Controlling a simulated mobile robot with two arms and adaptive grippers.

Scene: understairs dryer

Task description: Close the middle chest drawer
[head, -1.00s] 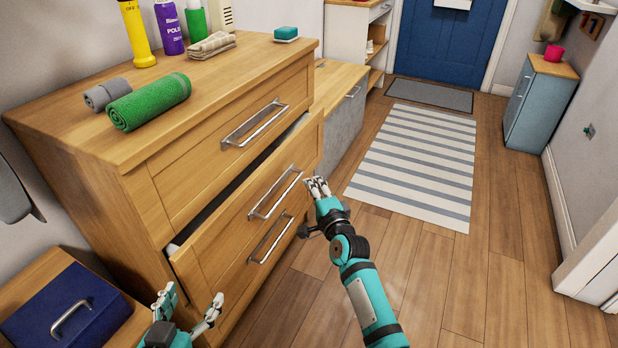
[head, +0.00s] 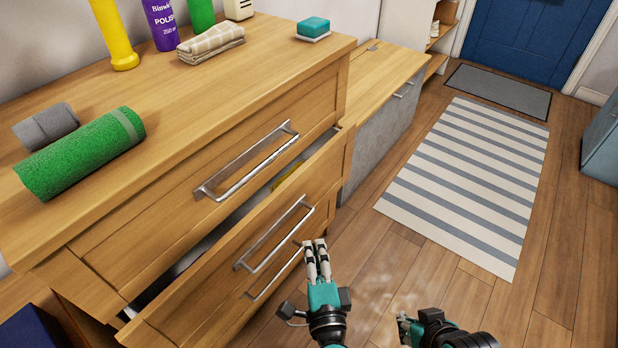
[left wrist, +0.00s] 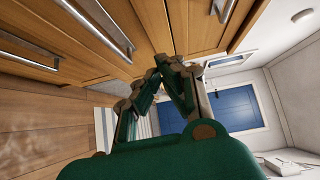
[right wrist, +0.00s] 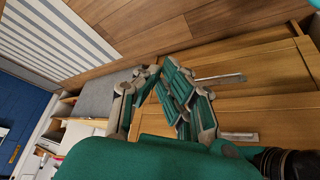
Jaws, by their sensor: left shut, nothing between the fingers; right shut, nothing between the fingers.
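The wooden chest's middle drawer (head: 325,165) stands partly open. A dark gap runs along its top, with something yellow inside. Its metal handle (head: 275,233) faces me. The top drawer (head: 235,150) above is shut. My left gripper (head: 316,245) is shut and empty, in front of the chest just right of the handles; I cannot tell whether it touches the drawer. My right gripper (head: 402,322) is shut and empty, further right over the floor. Both grippers' closed fingers show in the left wrist view (left wrist: 165,68) and right wrist view (right wrist: 165,72).
On the chest top are a green roll (head: 80,155), a grey roll (head: 45,126), a folded cloth (head: 211,44), bottles and a sponge (head: 314,27). A low bench (head: 385,75) stands beyond the chest. The floor and striped rug (head: 470,180) to the right are clear.

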